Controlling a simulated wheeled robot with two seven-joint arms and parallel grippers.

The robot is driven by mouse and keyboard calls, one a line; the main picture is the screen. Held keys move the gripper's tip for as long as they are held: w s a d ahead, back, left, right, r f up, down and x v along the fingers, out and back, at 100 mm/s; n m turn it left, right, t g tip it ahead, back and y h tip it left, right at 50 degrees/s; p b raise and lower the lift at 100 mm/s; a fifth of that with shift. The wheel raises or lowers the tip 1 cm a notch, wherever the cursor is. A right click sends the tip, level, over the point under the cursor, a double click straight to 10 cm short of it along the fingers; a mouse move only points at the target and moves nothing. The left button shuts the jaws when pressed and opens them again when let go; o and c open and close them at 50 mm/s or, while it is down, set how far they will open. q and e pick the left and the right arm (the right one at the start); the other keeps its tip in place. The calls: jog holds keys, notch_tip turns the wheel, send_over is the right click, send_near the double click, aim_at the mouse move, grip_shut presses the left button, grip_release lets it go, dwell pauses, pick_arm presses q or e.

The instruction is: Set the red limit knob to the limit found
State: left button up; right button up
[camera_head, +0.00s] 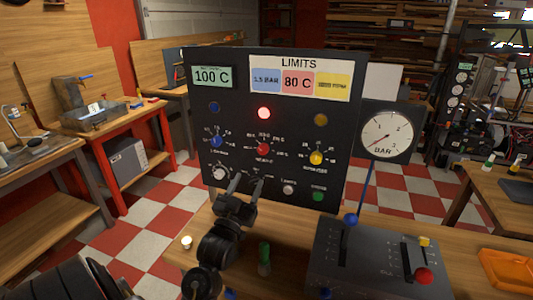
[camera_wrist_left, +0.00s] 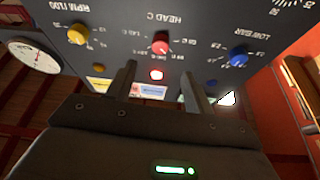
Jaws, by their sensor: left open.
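The red knob (camera_head: 264,149) sits mid-panel inside a printed scale, between the blue knob (camera_head: 217,141) and the yellow knob (camera_head: 316,157). It also shows in the left wrist view (camera_wrist_left: 160,43), where the panel appears upside down. A limits card (camera_head: 299,82) reads 1.5 BAR on blue and 80 C on red; its yellow field is too small to read surely. The red lamp (camera_head: 264,113) is lit. My left gripper (camera_head: 246,181) is open and empty in front of the panel, below the red knob, apart from it. My right gripper is out of view.
A white knob (camera_head: 219,173), a pale button (camera_head: 288,189) and a green button (camera_head: 318,195) are low on the panel. A BAR gauge (camera_head: 387,135) stands at right. A grey lever box (camera_head: 380,262) and a green-topped object (camera_head: 264,258) occupy the bench before the panel.

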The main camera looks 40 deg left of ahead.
aim_at(262, 151)
pick_arm(q)
jog(key=p+x, duration=0.3)
jog(key=x, duration=0.6)
jog(key=shift+r, duration=0.25)
jog(key=shift+w+a+r, duration=0.15)
jog(key=shift+w, duration=0.45)
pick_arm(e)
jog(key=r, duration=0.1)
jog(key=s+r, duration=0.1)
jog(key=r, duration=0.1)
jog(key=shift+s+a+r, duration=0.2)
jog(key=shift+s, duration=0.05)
pick_arm(q)
jog(key=shift+c, duration=0.4)
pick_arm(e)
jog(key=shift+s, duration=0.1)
pick_arm(q)
jog(key=c, duration=0.9)
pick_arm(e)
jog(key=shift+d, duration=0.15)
pick_arm(q)
jog(key=shift+m, duration=0.3)
